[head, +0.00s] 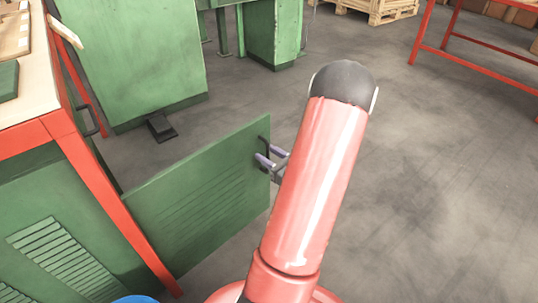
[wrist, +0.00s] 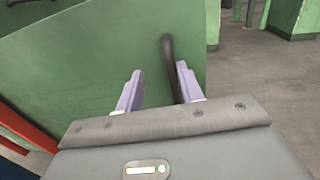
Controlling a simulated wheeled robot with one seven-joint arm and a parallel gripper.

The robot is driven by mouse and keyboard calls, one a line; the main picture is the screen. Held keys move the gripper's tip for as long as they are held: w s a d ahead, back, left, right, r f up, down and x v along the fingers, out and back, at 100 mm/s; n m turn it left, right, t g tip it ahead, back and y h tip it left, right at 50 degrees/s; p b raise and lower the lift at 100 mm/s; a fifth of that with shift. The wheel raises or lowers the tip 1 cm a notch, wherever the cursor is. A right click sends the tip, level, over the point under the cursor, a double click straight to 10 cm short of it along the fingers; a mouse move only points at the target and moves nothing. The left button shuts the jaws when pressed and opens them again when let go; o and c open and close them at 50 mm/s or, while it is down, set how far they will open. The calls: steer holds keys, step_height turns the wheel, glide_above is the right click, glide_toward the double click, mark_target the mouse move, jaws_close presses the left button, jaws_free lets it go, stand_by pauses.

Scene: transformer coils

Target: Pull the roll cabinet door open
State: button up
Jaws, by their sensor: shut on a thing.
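The green roll cabinet door (head: 200,198) with louvre slots stands swung open, away from the red-framed cabinet (head: 60,128). Its dark handle (head: 263,128) is at the door's right, free edge. My gripper (head: 269,156) is at that edge, its two pale purple fingers on the handle. In the wrist view the curved handle (wrist: 171,62) rises between the fingers of my gripper (wrist: 160,70), close to the right finger, with the door (wrist: 85,65) behind. My red arm hides part of the floor beside the handle.
A wooden worktop (head: 28,60) tops the cabinet at the left. A green machine (head: 135,55) with a black pedal (head: 160,127) stands behind the door. A red-framed table (head: 480,57) and a wooden pallet (head: 375,8) are at the back. The grey floor at right is clear.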

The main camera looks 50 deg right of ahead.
stand_by(0.3)
steer(key=shift+s, duration=0.15)
steer(key=s, duration=0.7)
steer(key=shift+s+a, duration=0.3)
